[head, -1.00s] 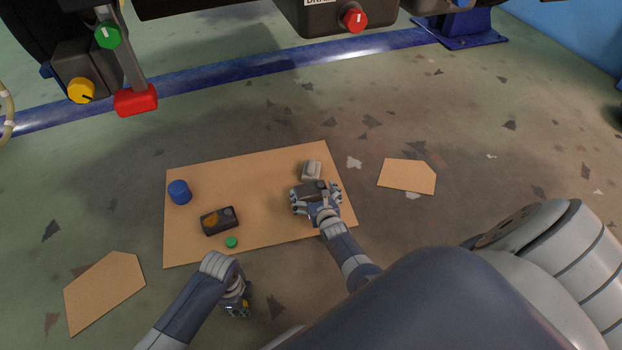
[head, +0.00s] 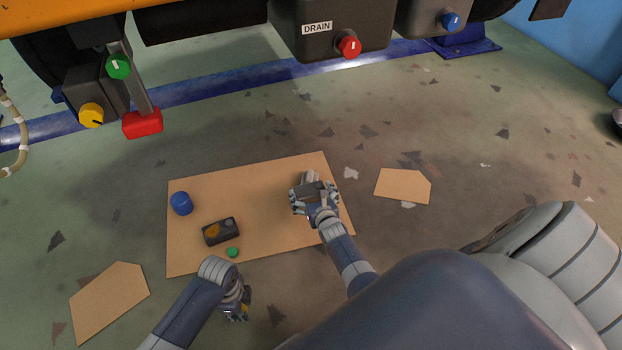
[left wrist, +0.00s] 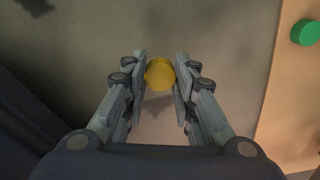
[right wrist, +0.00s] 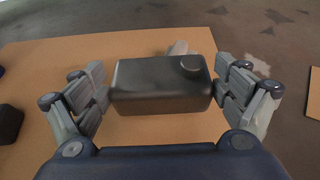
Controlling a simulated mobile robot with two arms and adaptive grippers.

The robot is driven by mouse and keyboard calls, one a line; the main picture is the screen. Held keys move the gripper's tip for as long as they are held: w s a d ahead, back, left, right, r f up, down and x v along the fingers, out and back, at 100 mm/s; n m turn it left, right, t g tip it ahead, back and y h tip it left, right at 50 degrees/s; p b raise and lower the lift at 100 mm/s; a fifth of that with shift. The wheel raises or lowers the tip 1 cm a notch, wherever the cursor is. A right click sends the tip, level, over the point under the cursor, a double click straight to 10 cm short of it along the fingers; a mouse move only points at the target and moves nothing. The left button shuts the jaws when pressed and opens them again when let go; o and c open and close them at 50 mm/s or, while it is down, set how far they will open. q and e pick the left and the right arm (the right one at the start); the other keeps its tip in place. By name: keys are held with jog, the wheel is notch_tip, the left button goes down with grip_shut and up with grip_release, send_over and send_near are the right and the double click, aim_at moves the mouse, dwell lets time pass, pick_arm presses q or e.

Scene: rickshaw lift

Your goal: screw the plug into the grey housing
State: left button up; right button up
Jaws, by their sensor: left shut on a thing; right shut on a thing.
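A yellow round plug (left wrist: 160,74) sits between the fingers of my left gripper (left wrist: 161,82), which is shut on it. In the head view my left gripper (head: 238,305) is over the floor, just off the front edge of the cardboard sheet. The grey housing (right wrist: 160,86), a dark block with a round knob on top, is between the fingers of my right gripper (right wrist: 162,91), shut on it. In the head view the housing (head: 309,189) is at the right part of the sheet, partly hidden by my right gripper (head: 314,196). No threaded opening is clearly visible.
On the cardboard sheet (head: 265,215) are a blue cylinder (head: 181,203), a dark box with an orange patch (head: 220,231), a green disc (head: 232,253) and a half-hidden light-grey piece (head: 310,176). Smaller cardboard pieces (head: 403,186) lie beside it. A machine with knobs overhangs the back.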

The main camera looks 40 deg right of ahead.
aim_at(311, 194)
pick_arm(q)
notch_tip(311, 194, up, 8)
jog(key=p, duration=0.7)
jog(key=shift+r, duration=0.1)
pick_arm(e)
notch_tip(311, 194, up, 13)
jog(key=shift+f, duration=0.2)
jog(key=shift+w, duration=0.1)
